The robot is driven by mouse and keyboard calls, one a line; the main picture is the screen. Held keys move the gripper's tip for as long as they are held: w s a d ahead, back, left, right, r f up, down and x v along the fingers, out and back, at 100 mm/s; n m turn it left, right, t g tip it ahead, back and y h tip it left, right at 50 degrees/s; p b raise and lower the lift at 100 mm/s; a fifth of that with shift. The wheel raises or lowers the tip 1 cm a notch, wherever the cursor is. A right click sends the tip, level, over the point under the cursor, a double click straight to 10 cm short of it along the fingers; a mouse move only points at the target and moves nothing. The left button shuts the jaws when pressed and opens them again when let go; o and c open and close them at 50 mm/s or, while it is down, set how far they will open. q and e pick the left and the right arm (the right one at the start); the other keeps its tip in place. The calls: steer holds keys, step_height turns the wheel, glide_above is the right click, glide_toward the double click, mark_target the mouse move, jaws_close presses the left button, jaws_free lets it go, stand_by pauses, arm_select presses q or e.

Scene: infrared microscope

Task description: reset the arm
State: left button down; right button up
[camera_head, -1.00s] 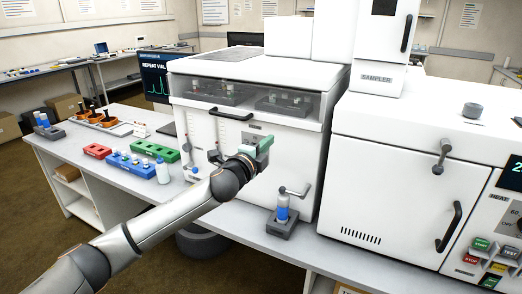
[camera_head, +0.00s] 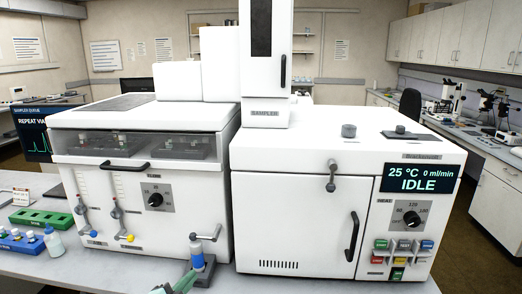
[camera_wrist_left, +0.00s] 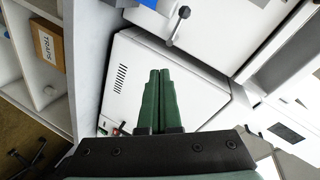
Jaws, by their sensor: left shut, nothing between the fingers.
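My left gripper (camera_head: 184,284) shows only as green fingers at the bottom edge of the head view, left of the blue-labelled bottle (camera_head: 196,261) in its grey holder. The rest of my left arm is out of that view. In the left wrist view the green fingers (camera_wrist_left: 160,74) lie side by side, shut and empty, with the white cabinet front behind them. My right gripper is in neither view.
The white sampler unit (camera_head: 130,180) and the oven unit (camera_head: 290,225) fill the bench. Levers and a black handle (camera_head: 352,236) stick out from their fronts. Green rack (camera_head: 40,217) and blue rack (camera_head: 20,242) stand at left. A TRAPS box (camera_wrist_left: 48,47) sits on a shelf.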

arm_select(q)
steer(key=s+f+n+g, duration=0.2)
steer(key=s+f+n, duration=0.4)
steer(key=s+f, duration=0.5)
steer(key=s+d+f+n+g+y, duration=0.1)
steer(key=s+f+n+g, duration=0.2)
steer(key=s+f+n, duration=0.3)
steer(key=s+f, duration=0.5)
steer(key=s, duration=0.7)
steer(key=shift+s+f+n, duration=0.15)
steer(key=shift+n, duration=0.15)
steer(key=shift+d, duration=0.15)
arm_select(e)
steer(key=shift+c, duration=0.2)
